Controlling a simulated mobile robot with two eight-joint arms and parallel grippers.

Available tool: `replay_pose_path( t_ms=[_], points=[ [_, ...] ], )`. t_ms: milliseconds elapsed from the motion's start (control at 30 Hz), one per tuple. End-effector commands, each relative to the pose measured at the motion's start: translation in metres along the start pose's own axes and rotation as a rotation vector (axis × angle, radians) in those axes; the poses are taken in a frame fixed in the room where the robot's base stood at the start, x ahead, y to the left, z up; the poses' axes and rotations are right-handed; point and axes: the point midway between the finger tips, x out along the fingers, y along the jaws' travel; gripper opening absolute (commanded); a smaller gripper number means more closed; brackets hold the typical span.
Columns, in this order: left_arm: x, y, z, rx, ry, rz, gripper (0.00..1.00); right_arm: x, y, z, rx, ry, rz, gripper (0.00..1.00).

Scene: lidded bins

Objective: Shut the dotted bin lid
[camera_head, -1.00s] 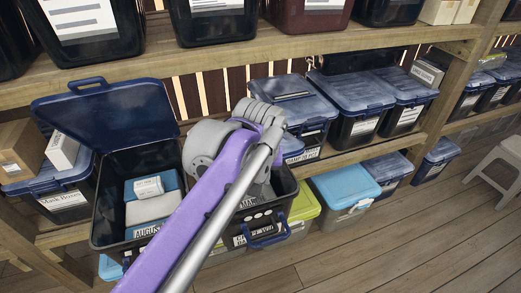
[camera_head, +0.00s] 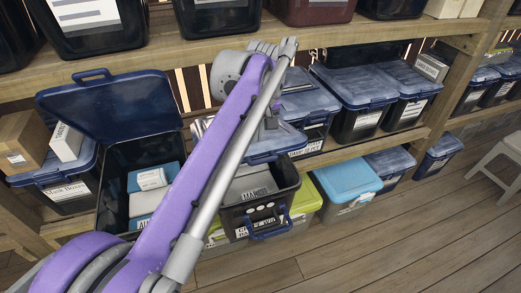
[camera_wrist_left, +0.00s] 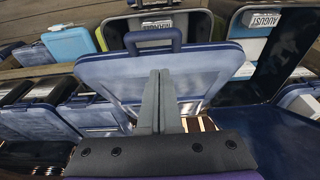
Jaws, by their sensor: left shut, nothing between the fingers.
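The dotted bin (camera_head: 285,207) is a black bin with white dots on its front and a blue handle. It stands open, with a labelled box inside. Its blue lid (camera_head: 284,150) is partly lowered and tilted over the back of the bin, partly hidden by my left arm. In the left wrist view the lid (camera_wrist_left: 105,75) fills the middle, with its handle at the top. My left gripper (camera_head: 270,122) is at the lid's back side; its fingers (camera_wrist_left: 160,78) are shut and empty, in front of the lid. Contact is unclear. My right gripper is not in view.
Left of it stands another open bin (camera_head: 112,205) with its blue lid (camera_head: 105,108) raised. Closed blue-lidded bins (camera_head: 352,88) stand to the right. A cyan-lidded bin (camera_head: 347,182) is below.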

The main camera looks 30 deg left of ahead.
Motion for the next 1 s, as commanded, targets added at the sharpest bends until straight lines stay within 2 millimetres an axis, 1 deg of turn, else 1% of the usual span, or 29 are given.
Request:
replay_pose_path(
  t_ms=[33, 100, 300, 767, 867, 967, 1000],
  points=[
    [0.01, 0.0, 0.002, 0.0, 0.0, 0.0, 0.0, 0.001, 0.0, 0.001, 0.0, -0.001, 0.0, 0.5],
    [0.017, 0.0, 0.012, 0.003, 0.0, 0.001, 0.0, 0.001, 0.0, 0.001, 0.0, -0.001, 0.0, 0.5],
    [0.03, 0.0, 0.026, 0.002, 0.001, 0.001, 0.0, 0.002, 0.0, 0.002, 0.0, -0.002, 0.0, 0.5],
    [0.035, 0.0, 0.03, 0.002, 0.003, 0.0, 0.0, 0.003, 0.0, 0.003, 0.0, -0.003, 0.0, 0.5],
    [0.048, 0.0, 0.039, 0.005, 0.023, -0.003, 0.0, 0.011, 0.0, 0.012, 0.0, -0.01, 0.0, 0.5],
    [0.072, -0.001, 0.055, 0.007, 0.067, -0.007, 0.0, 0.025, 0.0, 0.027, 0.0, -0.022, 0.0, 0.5],
    [0.084, -0.001, 0.062, 0.007, 0.09, -0.007, 0.0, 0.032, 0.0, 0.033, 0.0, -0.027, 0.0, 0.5]
  ],
)
